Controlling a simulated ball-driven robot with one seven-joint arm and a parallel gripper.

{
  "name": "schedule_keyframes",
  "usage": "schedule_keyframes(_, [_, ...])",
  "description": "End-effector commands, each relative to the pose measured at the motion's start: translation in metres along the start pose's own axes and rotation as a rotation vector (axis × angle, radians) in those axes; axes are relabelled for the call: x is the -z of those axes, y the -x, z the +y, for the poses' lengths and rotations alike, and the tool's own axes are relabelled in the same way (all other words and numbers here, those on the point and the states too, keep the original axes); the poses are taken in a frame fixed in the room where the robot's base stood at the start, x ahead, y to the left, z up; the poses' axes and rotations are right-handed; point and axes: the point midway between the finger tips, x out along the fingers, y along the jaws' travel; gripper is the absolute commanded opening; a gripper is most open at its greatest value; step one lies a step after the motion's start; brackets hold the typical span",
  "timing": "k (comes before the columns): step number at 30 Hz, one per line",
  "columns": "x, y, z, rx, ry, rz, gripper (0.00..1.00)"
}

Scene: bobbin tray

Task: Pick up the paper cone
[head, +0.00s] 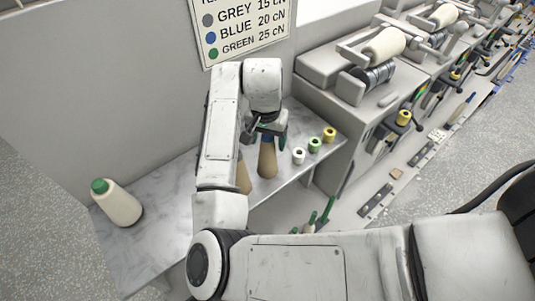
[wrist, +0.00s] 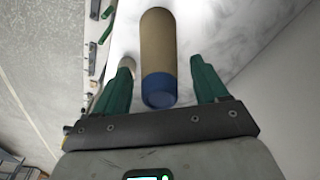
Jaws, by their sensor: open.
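A brown paper cone (head: 268,160) with a blue tip stands on the marble-patterned shelf, under my gripper (head: 268,128). In the wrist view the same kind of brown cone (wrist: 158,45) shows its blue tip toward me. My gripper's two green fingers (wrist: 162,66) are open, one on each side of the cone, with gaps visible on both sides. A second brown cone (head: 243,178) shows only in part behind my arm. A cream cone (head: 119,206) with a green tip stands at the left end of the shelf.
Small white (head: 298,156), green (head: 314,145) and yellow (head: 329,135) bobbins stand right of the cone on the shelf (head: 165,228). A wall with a colour sign (head: 240,28) rises behind. A grey winding machine (head: 345,100) stands at the right. The shelf's left-middle part is clear.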

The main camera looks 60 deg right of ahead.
Motion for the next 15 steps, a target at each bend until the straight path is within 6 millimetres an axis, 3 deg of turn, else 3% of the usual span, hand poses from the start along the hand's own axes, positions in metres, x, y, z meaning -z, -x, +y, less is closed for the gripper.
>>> schedule_keyframes(4, [0.0000, 0.0000, 0.0000, 0.000, 0.000, 0.000, 0.72])
schedule_keyframes(15, [0.0001, 0.0004, 0.0000, 0.000, 0.001, 0.001, 0.36])
